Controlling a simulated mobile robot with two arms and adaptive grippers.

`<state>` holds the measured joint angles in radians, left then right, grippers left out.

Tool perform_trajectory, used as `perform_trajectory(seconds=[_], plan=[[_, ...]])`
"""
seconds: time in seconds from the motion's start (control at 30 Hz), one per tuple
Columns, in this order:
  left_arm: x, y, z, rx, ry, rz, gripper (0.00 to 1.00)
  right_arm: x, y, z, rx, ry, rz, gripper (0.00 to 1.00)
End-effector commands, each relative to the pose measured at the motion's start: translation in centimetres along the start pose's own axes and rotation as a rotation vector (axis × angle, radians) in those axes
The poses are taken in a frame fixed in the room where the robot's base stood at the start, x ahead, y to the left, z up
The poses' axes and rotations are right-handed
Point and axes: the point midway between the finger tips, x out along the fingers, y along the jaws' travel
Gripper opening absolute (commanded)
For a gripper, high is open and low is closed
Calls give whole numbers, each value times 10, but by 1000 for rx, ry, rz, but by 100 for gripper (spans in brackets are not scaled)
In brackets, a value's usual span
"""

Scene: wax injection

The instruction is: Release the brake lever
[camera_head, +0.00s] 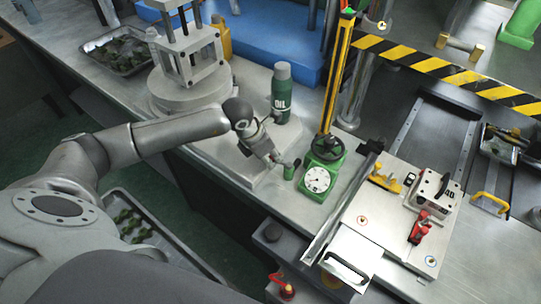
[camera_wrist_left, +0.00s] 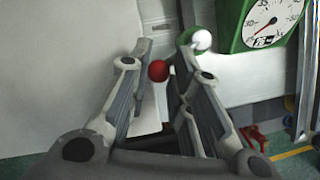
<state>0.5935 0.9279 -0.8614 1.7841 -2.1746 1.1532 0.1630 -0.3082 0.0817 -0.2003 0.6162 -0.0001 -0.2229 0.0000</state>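My left gripper (camera_head: 272,158) reaches in over the bench edge, just left of the green gauge housing (camera_head: 323,170). In the left wrist view its two fingers (camera_wrist_left: 164,48) stand apart. A red ball knob (camera_wrist_left: 158,70) shows between them, nearer the right finger; whether it touches is unclear. It may be the brake lever's knob; I cannot confirm this. A pale strip runs below it. In the head view the gripper hides this spot. My right gripper is out of view.
A green oil bottle (camera_head: 281,95) stands behind the gripper. A black handwheel (camera_head: 326,149) tops the gauge housing. A yellow post (camera_head: 340,75) rises behind it. A red clamp (camera_head: 419,228) sits on the plate at right. A red part with an orange handle (camera_head: 283,288) is at bottom centre.

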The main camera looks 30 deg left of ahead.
Motion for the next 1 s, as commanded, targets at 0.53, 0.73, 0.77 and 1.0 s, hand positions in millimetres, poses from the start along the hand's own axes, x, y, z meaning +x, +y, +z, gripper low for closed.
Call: perform_trajectory(seconds=[0.53, 0.73, 0.77, 1.0], plan=[[8, 7, 4, 114, -4, -44, 0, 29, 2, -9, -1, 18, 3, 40], [7, 9, 9, 210, -4, -85, 0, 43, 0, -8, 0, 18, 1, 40], [7, 9, 9, 217, -4, -88, 0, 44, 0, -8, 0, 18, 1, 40], [5, 9, 10, 234, -3, -98, 0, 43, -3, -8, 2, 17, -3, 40]])
